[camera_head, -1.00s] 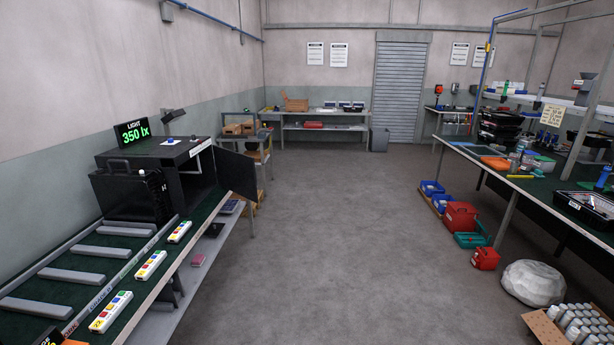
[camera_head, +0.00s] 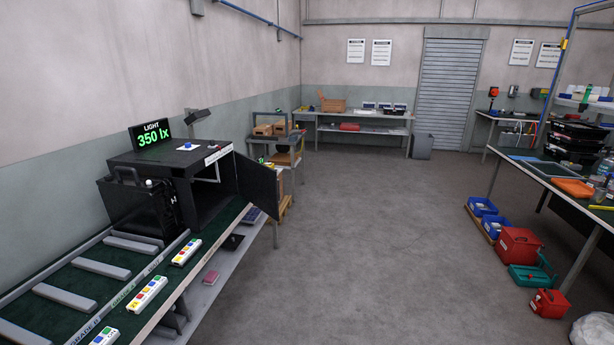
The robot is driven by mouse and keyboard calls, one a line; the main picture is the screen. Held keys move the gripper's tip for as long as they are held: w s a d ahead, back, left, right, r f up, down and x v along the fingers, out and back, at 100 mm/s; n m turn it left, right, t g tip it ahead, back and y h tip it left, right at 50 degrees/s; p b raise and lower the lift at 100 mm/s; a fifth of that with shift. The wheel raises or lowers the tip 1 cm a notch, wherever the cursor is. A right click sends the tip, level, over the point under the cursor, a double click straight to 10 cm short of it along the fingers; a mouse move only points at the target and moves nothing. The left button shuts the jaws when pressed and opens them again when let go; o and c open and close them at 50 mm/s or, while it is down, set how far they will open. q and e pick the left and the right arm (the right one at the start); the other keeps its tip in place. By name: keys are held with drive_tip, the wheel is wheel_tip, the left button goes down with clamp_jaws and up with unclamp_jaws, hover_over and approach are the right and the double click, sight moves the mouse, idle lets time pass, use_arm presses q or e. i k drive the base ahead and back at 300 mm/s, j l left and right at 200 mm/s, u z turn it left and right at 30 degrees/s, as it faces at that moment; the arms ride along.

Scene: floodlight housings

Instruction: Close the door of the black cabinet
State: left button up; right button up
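The black cabinet (camera_head: 172,160) stands on the green-topped bench at the left. Its door (camera_head: 258,183) is open and swung out to the right, over the bench edge, so the dark inside (camera_head: 214,196) shows. A sign reading "LIGHT 350 lx" (camera_head: 150,134) stands on or just behind the cabinet top. A black handled unit (camera_head: 135,207) stands against the cabinet's near left side and hides part of it. Neither of my grippers is in view.
Strips with coloured buttons (camera_head: 147,294) and grey bars (camera_head: 93,265) lie on the left bench (camera_head: 115,290). The grey floor (camera_head: 370,240) in the middle is clear. Blue bins (camera_head: 482,206), red boxes (camera_head: 518,246) and a pale rock (camera_head: 594,331) sit at the right.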

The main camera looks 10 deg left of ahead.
sight(258, 183)
drive_tip(key=i, duration=0.8)
drive_tip(key=i+u, duration=0.3)
drive_tip(key=i+l+u, duration=0.3)
drive_tip(key=i, duration=0.2)
drive_tip(key=i+l+u, duration=0.2)
drive_tip(key=i+u, duration=0.25)
drive_tip(key=i+l+u, duration=0.25)
drive_tip(key=u, duration=0.15)
drive_tip(key=i+l+u, duration=0.25)
drive_tip(key=l+u, duration=0.2)
drive_tip(key=i+l+u, duration=0.15)
drive_tip(key=l+u, duration=0.25)
drive_tip(key=l, duration=0.2)
drive_tip(key=l+u, duration=0.15)
drive_tip(key=l, duration=0.15)
drive_tip(key=i+l+u, duration=0.1)
drive_tip(key=l, duration=0.2)
